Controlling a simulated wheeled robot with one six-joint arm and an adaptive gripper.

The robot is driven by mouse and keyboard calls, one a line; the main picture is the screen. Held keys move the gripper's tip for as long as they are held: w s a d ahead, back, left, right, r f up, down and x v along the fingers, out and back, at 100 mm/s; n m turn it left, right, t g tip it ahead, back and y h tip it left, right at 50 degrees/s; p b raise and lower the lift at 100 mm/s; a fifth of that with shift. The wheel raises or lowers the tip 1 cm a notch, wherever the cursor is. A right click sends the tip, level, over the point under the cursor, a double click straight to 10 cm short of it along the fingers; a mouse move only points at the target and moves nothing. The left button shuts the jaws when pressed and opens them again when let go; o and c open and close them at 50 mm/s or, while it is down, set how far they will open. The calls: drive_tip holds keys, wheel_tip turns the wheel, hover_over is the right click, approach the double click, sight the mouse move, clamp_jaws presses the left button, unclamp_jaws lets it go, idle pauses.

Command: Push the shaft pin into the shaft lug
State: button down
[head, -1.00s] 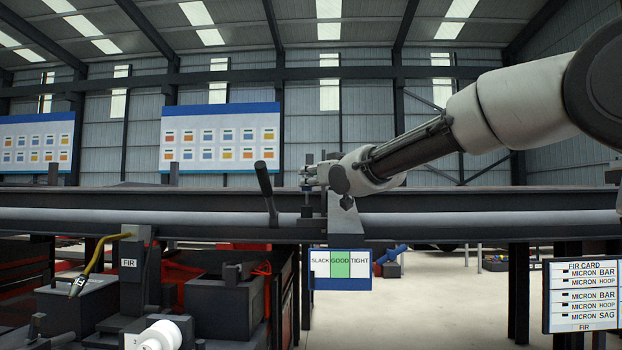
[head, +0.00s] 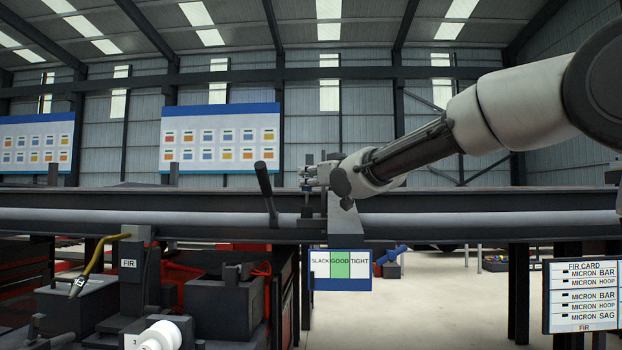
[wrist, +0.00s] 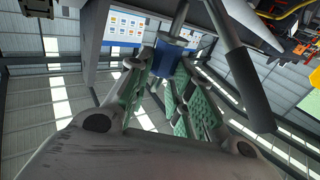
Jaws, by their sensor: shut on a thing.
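My gripper (wrist: 172,75) is shut on a small blue block with a grey metal rod running from it, which I take to be the shaft pin (wrist: 172,57). In the head view my gripper (head: 316,174) is just above the long grey beam, reaching in from the right. The pin's tip is too small to make out there. A grey upright bracket (head: 341,222) on the beam's front, below my wrist, may be the shaft lug, but I cannot be sure. I cannot tell whether the pin touches or enters any hole.
A dark lever (head: 265,190) stands tilted on the beam just left of my gripper; it also looms close in the wrist view (wrist: 238,75). A SLACK/GOOD/TIGHT gauge board (head: 341,269) hangs below the beam. Dark boxes and a white spool (head: 160,336) are lower left.

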drive_tip(key=shift+f, duration=1)
drive_tip(key=c, duration=1.2)
unclamp_jaws()
drive_tip(key=shift+f, duration=0.1)
drive_tip(key=v, duration=1.2)
drive_tip(key=shift+o, duration=0.3)
drive_tip(key=o, duration=0.5)
